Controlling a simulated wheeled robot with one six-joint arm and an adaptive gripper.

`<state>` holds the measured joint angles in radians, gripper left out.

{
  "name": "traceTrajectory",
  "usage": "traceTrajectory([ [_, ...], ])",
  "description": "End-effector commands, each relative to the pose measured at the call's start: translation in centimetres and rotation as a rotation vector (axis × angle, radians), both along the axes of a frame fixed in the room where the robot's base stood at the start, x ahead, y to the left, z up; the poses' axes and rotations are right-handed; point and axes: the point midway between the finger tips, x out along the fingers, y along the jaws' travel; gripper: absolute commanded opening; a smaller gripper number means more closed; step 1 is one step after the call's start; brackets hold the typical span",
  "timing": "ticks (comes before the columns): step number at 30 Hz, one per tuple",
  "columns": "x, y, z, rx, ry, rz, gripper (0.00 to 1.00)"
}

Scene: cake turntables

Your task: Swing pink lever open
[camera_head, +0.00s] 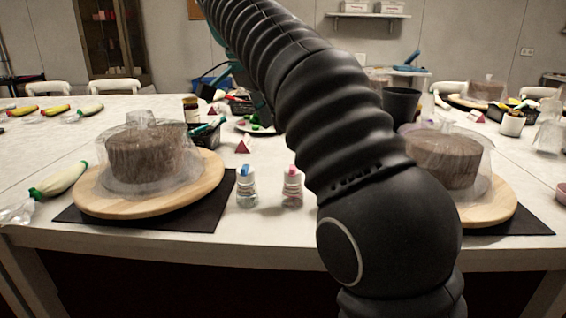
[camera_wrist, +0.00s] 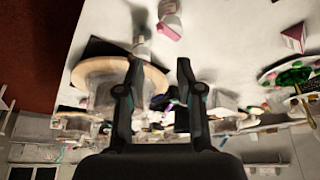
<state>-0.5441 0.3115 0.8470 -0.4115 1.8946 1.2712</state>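A small clear jar with a pink lever on top (camera_head: 292,171) stands near the table's front edge, just left of my arm. A matching jar with a blue lever (camera_head: 244,172) stands to its left. In the wrist view, the picture is turned over and the pink lever (camera_wrist: 170,27) shows at the top, beyond the fingertips. The gripper does not show in the head view. Whether the pink lever is up or down is too small to tell.
Covered cakes stand on wooden turntables left (camera_head: 205,180) and right (camera_head: 500,204), each over a dark mat. A small dark red pyramid (camera_head: 242,147) sits behind the jars. Piping bags, such as a green-tipped one (camera_head: 62,180), lie at the left. The front edge is bare around the jars.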

Motion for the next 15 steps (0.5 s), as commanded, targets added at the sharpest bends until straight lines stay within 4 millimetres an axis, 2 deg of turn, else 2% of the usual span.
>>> traceTrajectory([
  [15, 1.8, -2.2, -7.1, -0.001, 0.002, 0.002, 0.36],
])
